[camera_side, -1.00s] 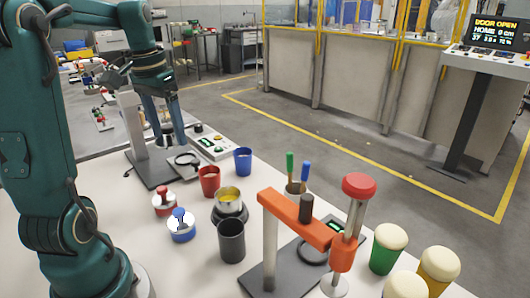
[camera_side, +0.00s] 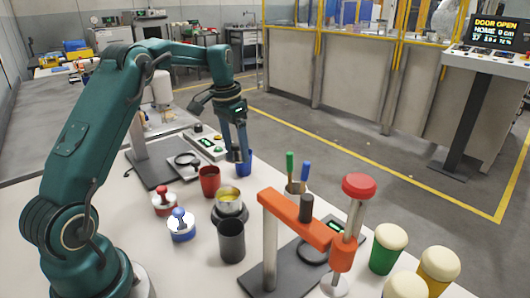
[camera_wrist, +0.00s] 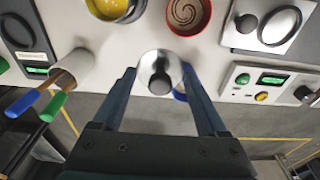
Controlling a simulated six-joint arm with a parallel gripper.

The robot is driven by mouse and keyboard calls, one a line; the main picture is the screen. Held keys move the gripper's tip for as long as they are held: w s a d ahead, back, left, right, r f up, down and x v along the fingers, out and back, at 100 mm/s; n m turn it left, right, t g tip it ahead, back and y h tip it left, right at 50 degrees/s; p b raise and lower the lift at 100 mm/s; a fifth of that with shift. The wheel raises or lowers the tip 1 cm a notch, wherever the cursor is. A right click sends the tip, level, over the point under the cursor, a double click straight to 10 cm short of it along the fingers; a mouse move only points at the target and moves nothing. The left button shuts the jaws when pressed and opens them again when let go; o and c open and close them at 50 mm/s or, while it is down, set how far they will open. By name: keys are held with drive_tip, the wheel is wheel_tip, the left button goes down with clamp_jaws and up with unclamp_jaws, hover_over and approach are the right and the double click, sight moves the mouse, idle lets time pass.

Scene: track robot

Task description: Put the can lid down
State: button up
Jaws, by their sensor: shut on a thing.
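The can lid (camera_wrist: 154,64) is a round silver disc with a dark grey knob (camera_wrist: 159,84), seen between my fingertips in the wrist view. My gripper (camera_wrist: 159,72) is shut on it. In the side view my gripper (camera_side: 239,158) points down at the blue cup (camera_side: 245,169); the lid cannot be made out there. In the wrist view the blue cup (camera_wrist: 181,97) is mostly hidden behind the lid and a finger. An open can with yellow contents (camera_side: 229,197) stands on a dark round base nearer the camera; it also shows in the wrist view (camera_wrist: 112,8).
A red cup (camera_side: 209,182) stands left of my gripper. A holder with green and blue handles (camera_side: 296,187) and an orange press (camera_side: 290,218) stand to the right. A button panel (camera_side: 207,145) lies behind. A dark cup (camera_side: 231,242) stands in front.

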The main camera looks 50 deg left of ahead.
drive_tip(key=w+d+f, duration=0.2)
drive_tip(key=d, duration=0.1)
drive_tip(key=w+d+f, duration=0.3)
drive_tip(key=shift+w+d, duration=0.1)
drive_tip(key=shift+w, duration=0.2)
drive_tip(key=shift+f, duration=2.05)
drive_tip(key=shift+f, duration=0.15)
drive_tip(key=o, duration=1.2)
drive_tip(key=shift+o, duration=0.2)
